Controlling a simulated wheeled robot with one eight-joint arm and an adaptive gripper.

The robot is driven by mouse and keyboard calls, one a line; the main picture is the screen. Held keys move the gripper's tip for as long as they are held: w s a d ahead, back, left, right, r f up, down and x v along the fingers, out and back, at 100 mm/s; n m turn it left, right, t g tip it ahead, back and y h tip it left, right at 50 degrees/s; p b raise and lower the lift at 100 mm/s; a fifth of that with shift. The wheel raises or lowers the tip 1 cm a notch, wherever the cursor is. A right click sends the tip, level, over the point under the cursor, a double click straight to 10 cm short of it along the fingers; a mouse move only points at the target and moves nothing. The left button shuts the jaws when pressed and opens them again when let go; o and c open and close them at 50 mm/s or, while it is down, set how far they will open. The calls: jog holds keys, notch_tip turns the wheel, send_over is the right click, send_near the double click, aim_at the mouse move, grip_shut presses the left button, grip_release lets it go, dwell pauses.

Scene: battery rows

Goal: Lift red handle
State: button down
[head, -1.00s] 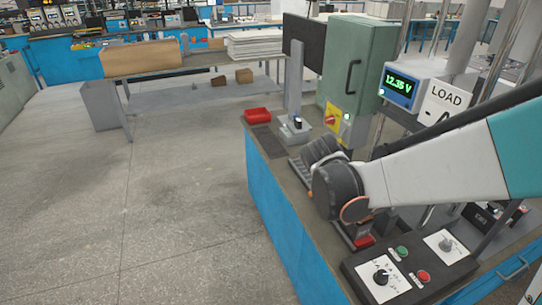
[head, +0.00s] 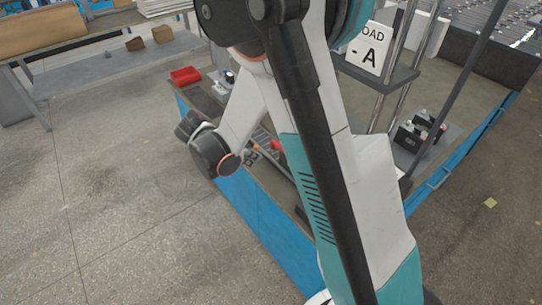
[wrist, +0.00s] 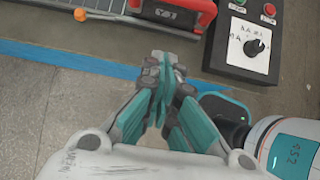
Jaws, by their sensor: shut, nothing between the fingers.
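A red part (wrist: 197,14), which looks like the red handle, shows at the top edge of the wrist view on a grey and black fixture (wrist: 158,12). Its upper side is cut off by the frame. In the head view a small bit of red (head: 277,146) shows beside my arm, and the rest there is hidden. My gripper (wrist: 163,62) is shut and empty. In the wrist view its fingertips lie below the fixture, over the bench edge, apart from the red part. In the head view I cannot make out the fingers.
A dark control box (wrist: 243,42) with a knob and green and red buttons sits right of the fixture. An orange ball (wrist: 80,14) is at its left. The blue bench side (head: 262,215) borders open floor. A red tray (head: 186,76) stands at the bench's far end.

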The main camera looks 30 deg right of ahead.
jog(key=b+x, duration=0.3)
jog(key=x, duration=0.8)
jog(key=shift+w+d+r+b, duration=0.1)
jog(key=shift+d+r, duration=0.2)
jog(key=shift+r, duration=0.4)
jog(key=shift+d+r+b, duration=0.1)
jog(key=shift+d+r, duration=0.15)
jog(key=shift+r, duration=0.45)
jog(key=shift+w+d+r+b, duration=0.1)
jog(key=shift+d+r, duration=0.2)
jog(key=shift+r, duration=0.4)
